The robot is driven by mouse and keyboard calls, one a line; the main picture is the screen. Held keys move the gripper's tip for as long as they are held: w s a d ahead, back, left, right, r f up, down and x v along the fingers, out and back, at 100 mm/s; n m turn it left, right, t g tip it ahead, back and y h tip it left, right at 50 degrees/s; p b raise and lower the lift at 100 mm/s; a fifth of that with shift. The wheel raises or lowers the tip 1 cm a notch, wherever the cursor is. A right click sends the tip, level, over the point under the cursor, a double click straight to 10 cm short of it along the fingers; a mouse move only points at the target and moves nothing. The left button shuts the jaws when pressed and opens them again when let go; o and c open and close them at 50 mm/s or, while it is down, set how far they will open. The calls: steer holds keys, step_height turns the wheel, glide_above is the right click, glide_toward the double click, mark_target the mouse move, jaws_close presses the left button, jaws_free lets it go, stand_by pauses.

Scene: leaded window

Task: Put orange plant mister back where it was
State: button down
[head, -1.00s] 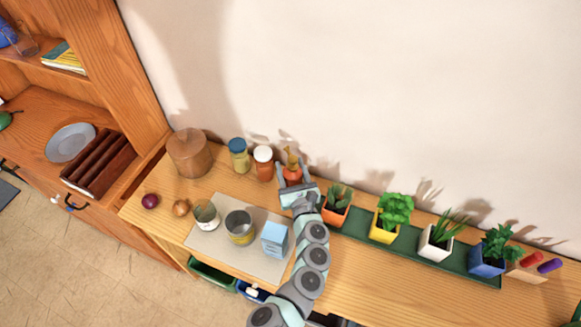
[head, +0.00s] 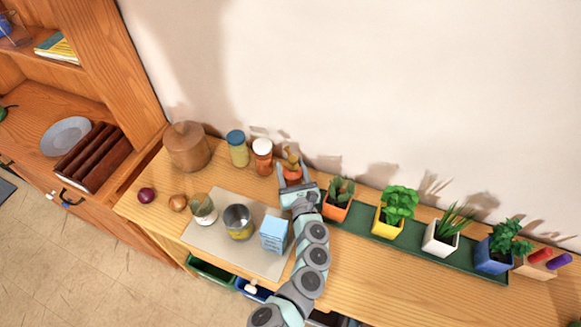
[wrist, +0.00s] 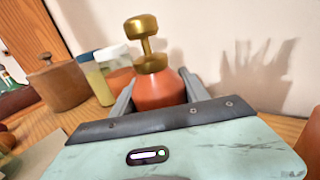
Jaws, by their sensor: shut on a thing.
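The orange plant mister (head: 292,173) has a round orange body and a brass-coloured pump top. It stands upright near the wall, at the back of the wooden counter, just right of a jar with a white lid. My gripper (head: 293,183) is shut on its body, one finger on each side. In the wrist view the mister (wrist: 158,88) sits between the two fingers of my gripper (wrist: 158,95), its brass top rising above them. Its base is hidden behind my gripper, so I cannot tell whether it touches the counter.
A jar with a white lid (head: 262,158), a blue-lidded jar (head: 238,150) and a wooden canister (head: 187,148) stand to the left. Potted plants on a green tray (head: 412,247) stand to the right. A grey mat (head: 210,239) holds a tin (head: 238,223) and a blue carton (head: 273,235).

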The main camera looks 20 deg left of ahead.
steer(key=shift+f, duration=0.35)
steer(key=shift+c, duration=2.4)
jaws_free()
steer(key=shift+b, duration=0.3)
